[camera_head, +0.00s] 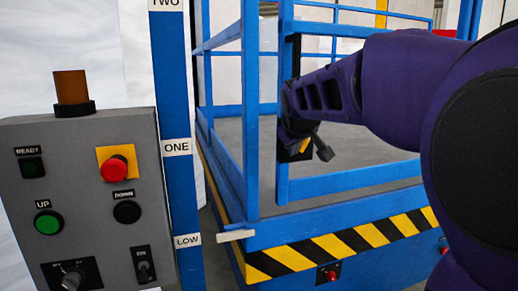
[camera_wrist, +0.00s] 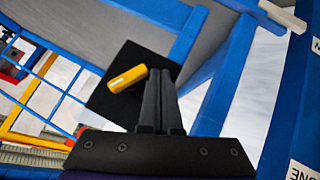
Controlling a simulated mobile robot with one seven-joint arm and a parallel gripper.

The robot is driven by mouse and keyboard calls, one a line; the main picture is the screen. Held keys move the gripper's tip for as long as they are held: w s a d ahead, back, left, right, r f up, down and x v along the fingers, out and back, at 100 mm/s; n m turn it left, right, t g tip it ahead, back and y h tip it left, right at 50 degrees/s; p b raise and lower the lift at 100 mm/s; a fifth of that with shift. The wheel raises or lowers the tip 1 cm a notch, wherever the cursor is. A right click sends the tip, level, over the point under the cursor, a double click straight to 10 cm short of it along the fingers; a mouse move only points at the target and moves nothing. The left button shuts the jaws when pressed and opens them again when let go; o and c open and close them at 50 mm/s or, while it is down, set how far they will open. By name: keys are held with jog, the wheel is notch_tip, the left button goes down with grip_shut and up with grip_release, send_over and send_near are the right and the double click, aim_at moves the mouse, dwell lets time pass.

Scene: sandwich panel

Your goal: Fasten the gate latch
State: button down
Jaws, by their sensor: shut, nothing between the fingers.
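The latch shows in the wrist view as a short yellow handle (camera_wrist: 126,78) on a black plate (camera_wrist: 112,104). The plate is fixed by the blue rails. In the head view only a small yellow part of the handle (camera_head: 303,146) shows, mostly hidden behind my wrist. My gripper (camera_wrist: 160,75) is shut and empty. In the wrist view its fingertips lie just right of the yellow handle, over the plate's right edge. I cannot tell whether they touch it. In the head view my gripper (camera_head: 325,152) points down and right by the gate post.
A blue-railed lift platform (camera_head: 340,187) has a striped yellow-black skirt (camera_head: 335,246). A grey control panel (camera_head: 90,200) with a red button (camera_head: 115,169) stands at the left. A blue post (camera_head: 172,110) carries level labels. Open grey floor lies inside the rails.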

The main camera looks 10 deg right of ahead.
jog(key=shift+d, duration=0.1)
dwell(0.3)
jog(key=shift+w+d+r+p, duration=0.25)
jog(key=shift+d+r+p, duration=0.3)
jog(key=shift+d, duration=0.2)
jog(key=shift+s+r, duration=0.15)
jog(key=shift+r, duration=0.05)
